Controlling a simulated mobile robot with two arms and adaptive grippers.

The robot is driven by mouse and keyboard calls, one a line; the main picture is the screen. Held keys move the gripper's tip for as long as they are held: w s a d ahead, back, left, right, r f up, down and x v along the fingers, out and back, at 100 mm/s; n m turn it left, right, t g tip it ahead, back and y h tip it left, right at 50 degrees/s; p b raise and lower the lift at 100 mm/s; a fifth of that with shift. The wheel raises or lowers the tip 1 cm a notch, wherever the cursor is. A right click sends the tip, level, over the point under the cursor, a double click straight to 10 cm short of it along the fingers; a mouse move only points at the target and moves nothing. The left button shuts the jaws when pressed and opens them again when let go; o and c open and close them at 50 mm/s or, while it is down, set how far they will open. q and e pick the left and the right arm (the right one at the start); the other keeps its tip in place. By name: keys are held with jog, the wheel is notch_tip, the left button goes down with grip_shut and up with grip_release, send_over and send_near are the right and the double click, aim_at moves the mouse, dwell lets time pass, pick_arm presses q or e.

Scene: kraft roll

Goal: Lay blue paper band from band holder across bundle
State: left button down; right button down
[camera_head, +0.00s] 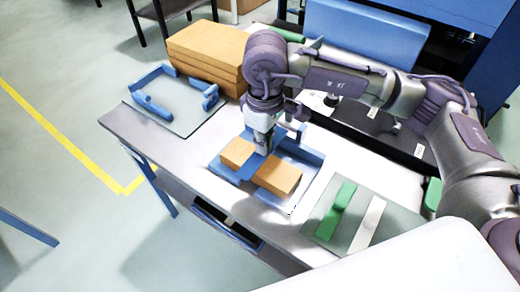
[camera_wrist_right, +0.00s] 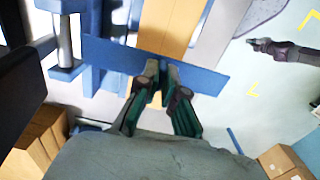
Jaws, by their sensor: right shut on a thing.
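The tan kraft bundle (camera_head: 281,178) lies in a blue-sided fixture (camera_head: 307,155) on the table. My right gripper (camera_head: 263,150) is over its middle, shut on the blue paper band (camera_head: 247,168). In the right wrist view the fingers (camera_wrist_right: 160,82) pinch the near edge of the band (camera_wrist_right: 115,54), which runs crosswise over the bundle (camera_wrist_right: 172,20) and sticks out on both sides. I cannot tell whether the band touches the bundle. A dark arm part, possibly my left gripper (camera_wrist_right: 268,47), shows at the right of the wrist view.
A stack of tan kraft packs (camera_head: 205,55) stands at the back left. A grey board with blue brackets (camera_head: 155,103) is in front of it. A dark tray (camera_head: 385,125) lies behind the fixture. Some bare tabletop shows left of the fixture.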

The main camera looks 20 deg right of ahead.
jog(key=shift+w+a+f, duration=0.3)
jog(key=shift+w+f, duration=0.1)
notch_tip(320, 180, down, 4)
jog(key=shift+r+p, duration=0.1)
jog(key=shift+p, duration=0.35)
pick_arm(q)
jog(key=shift+s+a+r, duration=0.1)
jog(key=shift+s+r, duration=0.35)
jog(key=shift+r, duration=0.05)
jog(key=shift+f, duration=0.1)
pick_arm(e)
jog(key=shift+f+b, duration=0.2)
jog(key=shift+b, duration=0.1)
jog(key=c, duration=1.3)
grip_release()
pick_arm(q)
jog(key=shift+f, duration=0.15)
